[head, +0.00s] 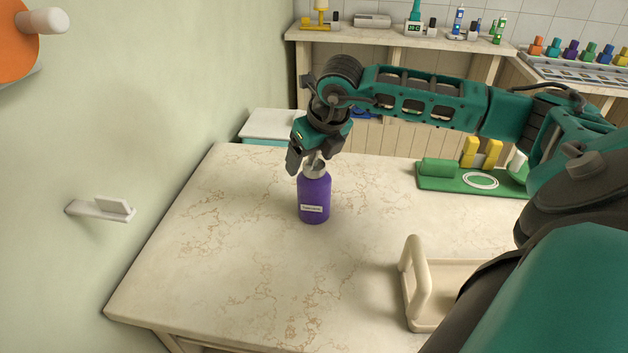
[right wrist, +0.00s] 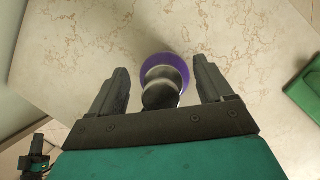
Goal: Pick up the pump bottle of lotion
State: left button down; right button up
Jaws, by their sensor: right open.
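A purple bottle (head: 314,199) with a grey top and a small white label stands upright on the marble-patterned table. My right gripper (head: 307,163) is directly above it, pointing down at its top. In the right wrist view, the bottle's purple shoulder (right wrist: 166,64) and its round grey cap show between the two fingers of the right gripper (right wrist: 160,82). The fingers are apart, with a gap on each side of the bottle. The label is too small to read.
The table (head: 240,250) is clear left and in front of the bottle. A cream tray with a handle (head: 413,280) sits at front right. A green tray (head: 437,183) with yellow blocks is at back right. A wall with a small white shelf (head: 100,209) bounds the left.

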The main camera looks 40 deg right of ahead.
grip_shut()
dwell(0.8)
